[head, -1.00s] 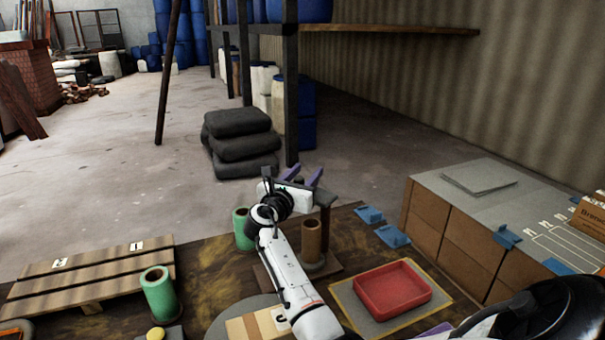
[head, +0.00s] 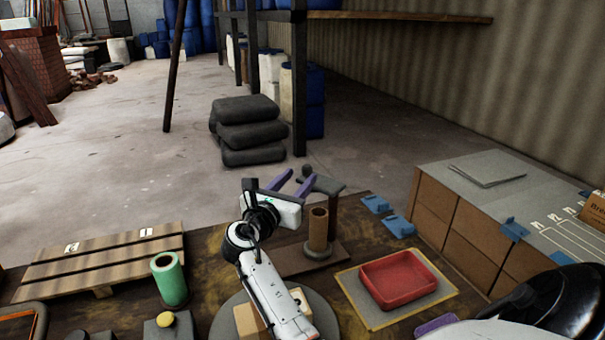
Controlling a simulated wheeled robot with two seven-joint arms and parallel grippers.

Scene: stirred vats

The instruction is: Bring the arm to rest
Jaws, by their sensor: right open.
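My right arm reaches up from the bottom middle of the head view. Its gripper (head: 292,182) is open, with two purple fingers spread apart and nothing seen between them. It is above the far edge of the dark wooden table, left of a small dark stand. A brown tube (head: 318,230) stands upright on a wooden base just right of and below the gripper, apart from the fingers in the picture. My left gripper is not in view.
A green tube (head: 169,279) and a slatted wooden rack (head: 100,262) are on the left. A red tray (head: 398,280) lies on a mat at the right. Blue clips (head: 398,225) lie near the drawer cabinet (head: 445,225). A round grey disc (head: 325,320) lies under my arm.

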